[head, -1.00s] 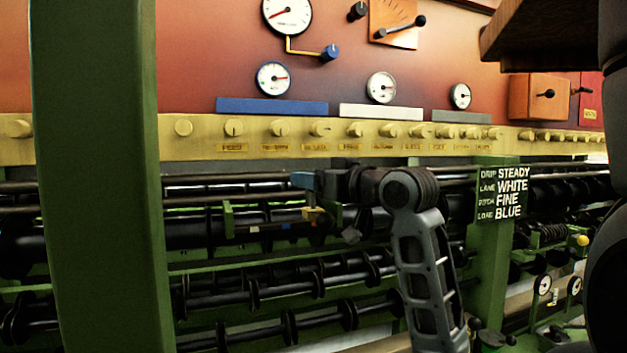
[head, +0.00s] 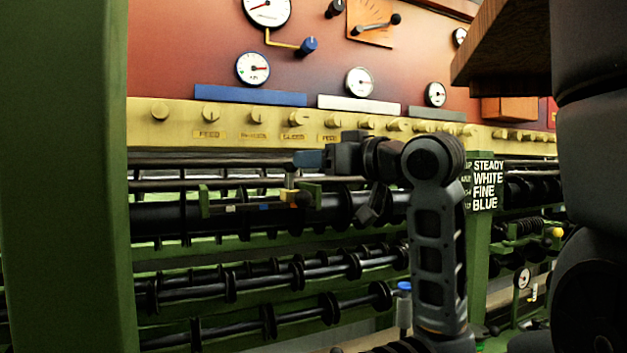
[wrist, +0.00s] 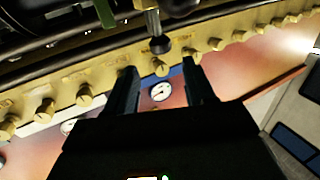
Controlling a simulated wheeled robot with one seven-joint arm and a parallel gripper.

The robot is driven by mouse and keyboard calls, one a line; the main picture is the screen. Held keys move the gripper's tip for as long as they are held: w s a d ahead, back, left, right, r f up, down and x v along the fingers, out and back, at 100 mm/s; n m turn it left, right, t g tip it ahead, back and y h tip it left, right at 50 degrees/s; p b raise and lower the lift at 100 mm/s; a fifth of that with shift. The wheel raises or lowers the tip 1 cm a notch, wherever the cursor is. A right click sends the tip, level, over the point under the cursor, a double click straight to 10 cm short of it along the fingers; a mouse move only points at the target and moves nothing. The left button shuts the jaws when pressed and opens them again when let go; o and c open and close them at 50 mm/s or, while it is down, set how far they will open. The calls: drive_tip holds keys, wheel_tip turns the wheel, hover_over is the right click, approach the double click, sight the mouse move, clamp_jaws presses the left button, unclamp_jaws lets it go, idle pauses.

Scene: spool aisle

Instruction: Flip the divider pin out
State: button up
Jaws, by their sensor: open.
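My gripper (head: 308,160) is open, in front of the green and black machine, just below the brass rail. In the wrist view its two fingers (wrist: 159,68) are apart with nothing between them. A grey post with a dark round knob (wrist: 159,44) stands just beyond the fingertips there; it may be the divider pin, but I cannot be sure. In the head view a small yellow piece (head: 289,195) sits on a short green bar with coloured marks (head: 245,207), just below the gripper. The gripper does not visibly touch it.
A brass rail with several knobs (head: 225,118) runs above the black rollers (head: 270,282). A sign (head: 487,185) reads STEADY, WHITE, FINE, BLUE. A green upright (head: 65,180) blocks the left. A wooden box (head: 510,50) overhangs at upper right. A blue-capped item (head: 404,287) stands beside my arm.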

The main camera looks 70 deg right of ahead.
drive_tip(key=shift+s+a+f+b, duration=0.1)
drive_tip(key=shift+s+a+b, duration=0.2)
drive_tip(key=shift+b, duration=0.45)
drive_tip(key=shift+s, duration=0.1)
